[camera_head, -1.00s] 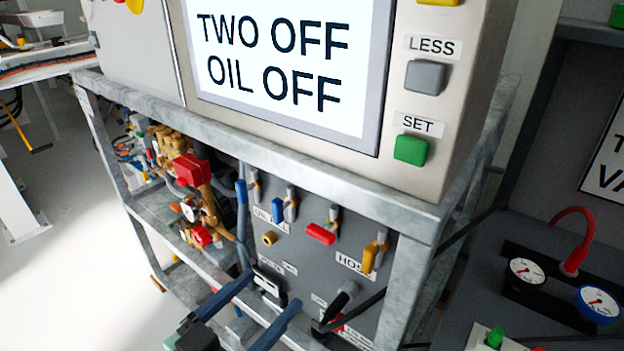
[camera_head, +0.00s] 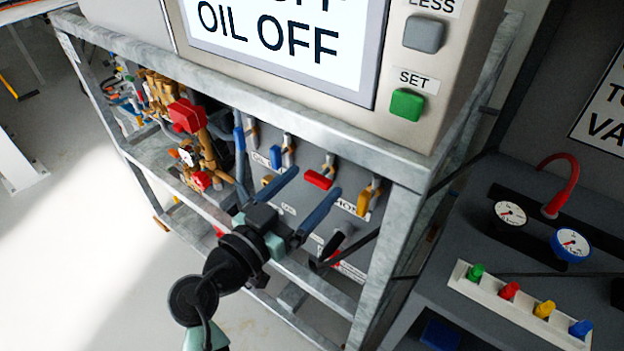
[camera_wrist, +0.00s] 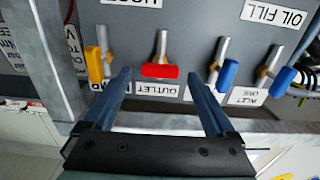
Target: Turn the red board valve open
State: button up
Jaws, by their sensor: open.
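The red board valve handle (camera_head: 319,179) is on the grey valve board under the big screen. It lies crosswise, while the blue (camera_head: 275,158) and yellow (camera_head: 363,202) handles beside it hang along their stems. In the wrist view, which is upside down, the red handle (camera_wrist: 160,71) shows above an OUTLET label (camera_wrist: 157,88). My gripper (camera_head: 315,181) is open and empty in front of the board. In the wrist view the handle lies between the two blue fingertips of my gripper (camera_wrist: 159,74), apparently beyond them and untouched. The exact depth gap is unclear.
A galvanised frame post (camera_head: 385,265) and top rail (camera_head: 300,140) edge the board. A black-handled lever (camera_head: 335,243) sits below my fingers. Brass pipework with red parts (camera_head: 188,117) is at the left. A gauge bench (camera_head: 510,240) stands at the right.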

jog(key=shift+w+d, duration=0.45)
jog(key=shift+w, duration=0.1)
jog(key=c, duration=1.4)
